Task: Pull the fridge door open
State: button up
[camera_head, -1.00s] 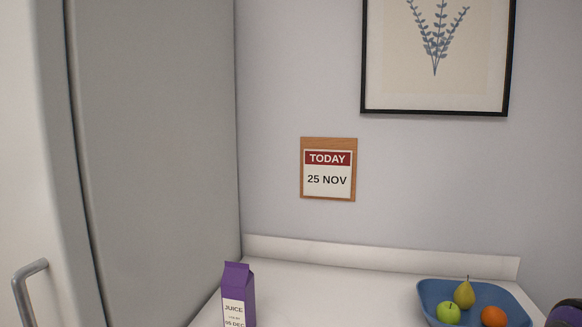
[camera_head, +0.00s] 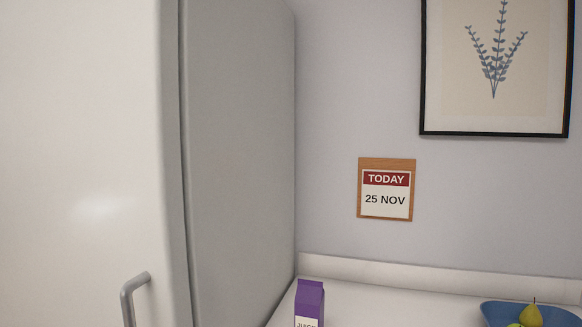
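The fridge stands at the left, with its white door (camera_head: 80,150) facing me and its grey side (camera_head: 240,150) running back to the wall. The door looks shut against the body, with a dark seam between them. A grey bar handle (camera_head: 132,292) is on the door near its right edge, low in the view. The lower part of the handle is cut off by the bottom edge. My gripper is not in view.
A purple juice carton (camera_head: 310,302) stands on the white counter (camera_head: 380,307) right of the fridge. A blue bowl (camera_head: 495,314) with a pear (camera_head: 530,315) is at the lower right. A calendar card (camera_head: 386,190) and a framed picture (camera_head: 495,125) hang on the wall.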

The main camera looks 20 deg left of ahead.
aim_at(93, 234)
jog(key=k+j+u, duration=0.1)
jog(key=j, duration=0.25)
jog(key=k+j+u, duration=0.1)
jog(key=j, duration=0.3)
jog(key=u, duration=1.8)
jog(key=k+j+u, duration=0.1)
jog(key=j, duration=0.2)
jog(key=j+u, duration=0.1)
jog(key=j, duration=0.25)
jog(key=z, duration=0.2)
jog(key=i+j+z, duration=0.15)
jog(key=j, duration=0.25)
jog(key=i+j+z, duration=0.1)
jog(key=j, duration=0.25)
jog(key=l, duration=0.5)
jog(key=k+l+u, duration=0.15)
jog(key=u, duration=0.15)
jog(key=k, duration=0.1)
